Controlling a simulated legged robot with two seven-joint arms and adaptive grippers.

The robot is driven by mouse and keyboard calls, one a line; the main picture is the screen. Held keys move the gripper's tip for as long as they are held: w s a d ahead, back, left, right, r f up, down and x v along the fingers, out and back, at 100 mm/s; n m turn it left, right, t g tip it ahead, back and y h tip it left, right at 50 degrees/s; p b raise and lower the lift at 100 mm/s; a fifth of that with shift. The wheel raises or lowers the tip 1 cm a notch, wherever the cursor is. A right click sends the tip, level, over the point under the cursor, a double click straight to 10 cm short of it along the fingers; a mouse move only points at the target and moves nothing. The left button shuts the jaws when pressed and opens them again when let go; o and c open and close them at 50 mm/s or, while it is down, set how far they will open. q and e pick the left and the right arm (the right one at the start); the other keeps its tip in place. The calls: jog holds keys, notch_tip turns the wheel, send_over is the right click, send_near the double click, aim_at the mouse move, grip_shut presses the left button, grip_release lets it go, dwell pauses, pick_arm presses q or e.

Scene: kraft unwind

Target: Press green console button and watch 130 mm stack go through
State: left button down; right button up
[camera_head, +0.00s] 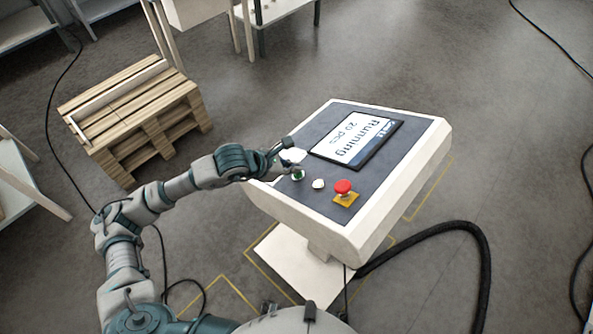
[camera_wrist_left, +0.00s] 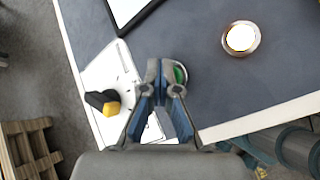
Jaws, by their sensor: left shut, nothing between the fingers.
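The console (camera_head: 374,225) has a sloped dark panel and a screen (camera_head: 356,139) that reads "Running" and "20 pcs". The green button (camera_head: 298,175) is on the panel's left part. My left gripper (camera_head: 287,172) is shut and empty at the green button. In the left wrist view, its closed fingertips (camera_wrist_left: 165,66) overlap the green button (camera_wrist_left: 180,74), which is partly hidden behind them. I cannot tell whether they touch it or press it down. My right gripper is not in view. No stack can be made out.
A white button (camera_head: 318,184) and a red mushroom button (camera_head: 343,187) on a yellow base sit beside the green one. A wooden pallet (camera_head: 130,105) stands at the left. A thick black hose (camera_head: 440,228) curves over the floor at the right. Open floor lies beyond the console.

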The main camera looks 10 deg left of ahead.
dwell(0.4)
pick_arm(q)
jog(key=shift+w+a+r+p, duration=0.1)
jog(key=shift+a+r+p, duration=0.1)
jog(key=shift+r, duration=0.2)
jog(key=shift+w+a+r+p, duration=0.1)
jog(key=shift+a+r, duration=0.05)
jog(key=shift+r, duration=0.25)
jog(key=shift+r, duration=0.1)
jog(key=r, duration=0.1)
jog(key=a+r+p, duration=0.1)
jog(key=r, duration=0.1)
jog(key=w+r+p, duration=0.1)
jog(key=shift+a+r, duration=0.2)
jog(key=shift+a, duration=0.15)
